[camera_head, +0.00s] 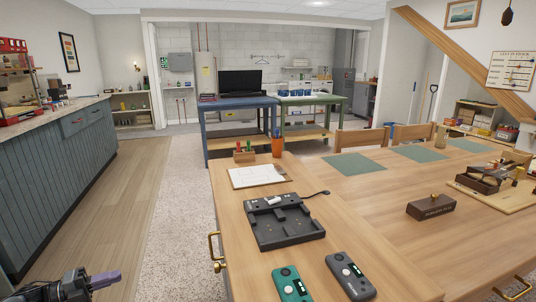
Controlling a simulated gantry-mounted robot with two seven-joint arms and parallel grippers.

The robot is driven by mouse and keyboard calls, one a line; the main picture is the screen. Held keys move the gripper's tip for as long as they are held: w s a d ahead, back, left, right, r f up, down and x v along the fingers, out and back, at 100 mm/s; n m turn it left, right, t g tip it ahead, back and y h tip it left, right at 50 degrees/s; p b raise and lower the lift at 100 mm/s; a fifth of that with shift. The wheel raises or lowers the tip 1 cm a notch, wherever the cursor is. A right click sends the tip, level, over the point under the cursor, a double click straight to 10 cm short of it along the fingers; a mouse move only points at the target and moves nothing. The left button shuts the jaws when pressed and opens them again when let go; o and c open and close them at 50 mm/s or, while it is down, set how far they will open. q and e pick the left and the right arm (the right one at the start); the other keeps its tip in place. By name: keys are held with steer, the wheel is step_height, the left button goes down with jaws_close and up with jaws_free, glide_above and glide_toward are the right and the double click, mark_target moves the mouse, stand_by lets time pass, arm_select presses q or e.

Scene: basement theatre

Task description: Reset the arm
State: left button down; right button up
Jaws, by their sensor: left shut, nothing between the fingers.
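My left gripper (98,281) shows at the bottom left corner of the head view, low over the floor and left of the wooden table. It is shut and empty, and it touches nothing that I can see. Most of the left arm is out of the picture. My right gripper is not in view.
The wooden table (330,215) holds a black tray-like device (284,228), a green handheld device (290,285), a grey one (350,277), a clipboard (255,176) and a brown block (430,207). A blue-grey counter (60,165) stands left. Floor (130,190) between is clear.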

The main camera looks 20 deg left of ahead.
arm_select(q)
steer(key=s+d+f+n+h+p, duration=0.1)
steer(key=s+d+f+n+p, duration=0.15)
steer(key=d+f, duration=0.65)
steer(key=s+d+f+n+h+p, duration=0.1)
steer(key=s+d+f, duration=0.2)
steer(key=d+f, duration=0.55)
steer(key=s+d+r+n+y+p, duration=0.1)
steer(key=s+d+n+y, duration=0.15)
steer(key=d, duration=0.55)
steer(key=s+d+n+y+p, duration=0.15)
steer(key=d+n, duration=0.25)
steer(key=d, duration=0.5)
steer(key=s+d+r+n+y, duration=0.15)
steer(key=d+n, duration=0.25)
steer(key=d, duration=0.4)
steer(key=s+a+r+n+g+y+p, duration=0.1)
steer(key=s+r+n+g+y, duration=0.3)
steer(key=s, duration=0.3)
steer(key=s+a+r+n+g+y+p, duration=0.2)
steer(key=s+n+g+y, duration=0.1)
steer(key=s+n+g, duration=0.3)
step_height(320, 180, up, 36)
steer(key=p, duration=3.6)
steer(key=shift+r, duration=0.2)
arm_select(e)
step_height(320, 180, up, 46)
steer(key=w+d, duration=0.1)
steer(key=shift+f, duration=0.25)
